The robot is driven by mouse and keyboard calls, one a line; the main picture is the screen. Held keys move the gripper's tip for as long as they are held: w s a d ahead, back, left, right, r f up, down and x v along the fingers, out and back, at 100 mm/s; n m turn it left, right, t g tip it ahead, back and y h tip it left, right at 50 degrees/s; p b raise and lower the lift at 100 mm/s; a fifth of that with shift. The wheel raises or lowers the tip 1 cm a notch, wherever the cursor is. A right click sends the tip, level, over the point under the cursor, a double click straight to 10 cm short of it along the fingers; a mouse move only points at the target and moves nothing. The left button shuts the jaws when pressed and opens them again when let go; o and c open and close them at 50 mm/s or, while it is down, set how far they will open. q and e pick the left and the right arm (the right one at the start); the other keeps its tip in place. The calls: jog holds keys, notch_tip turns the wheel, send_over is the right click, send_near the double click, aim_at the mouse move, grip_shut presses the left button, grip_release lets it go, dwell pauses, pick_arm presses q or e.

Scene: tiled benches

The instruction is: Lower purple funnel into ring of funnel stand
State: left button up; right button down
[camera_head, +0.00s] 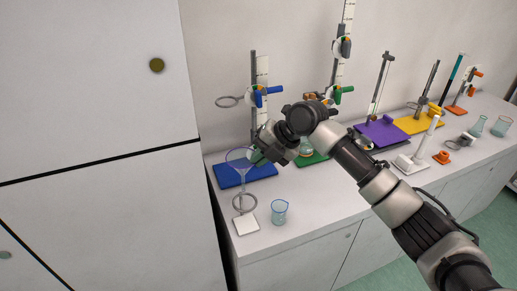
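The funnel (239,158) looks translucent blue-purple. It is upright, mouth up, above the small funnel stand, with its thin stem pointing down toward the stand's ring (245,202). The stand has a white square base (246,225) near the bench's left front. My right gripper (257,155) is at the right side of the funnel's cone and appears shut on it; its fingertips are small and partly hidden. Whether the stem tip is inside the ring or just above it, I cannot tell. My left gripper is not in view.
A blue beaker (279,212) stands just right of the funnel stand, near the front edge. A blue-based stand (228,178) is behind, with a ring clamp (228,102) higher up. A tall white cabinet (90,200) borders the left. Purple (375,135) and yellow (412,125) stands are farther right.

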jog(key=shift+w+d+f, duration=0.1)
jog(key=shift+w, duration=0.25)
notch_tip(320, 180, down, 4)
jog(key=shift+s+r+b, duration=0.1)
jog(key=shift+s+b, duration=0.05)
jog(key=shift+b, duration=1.05)
dwell(0.3)
notch_tip(320, 180, down, 8)
jog(key=b, duration=0.5)
dwell(0.8)
jog(key=shift+f+b, duration=1.55)
jog(key=shift+f, duration=0.25)
dwell(0.5)
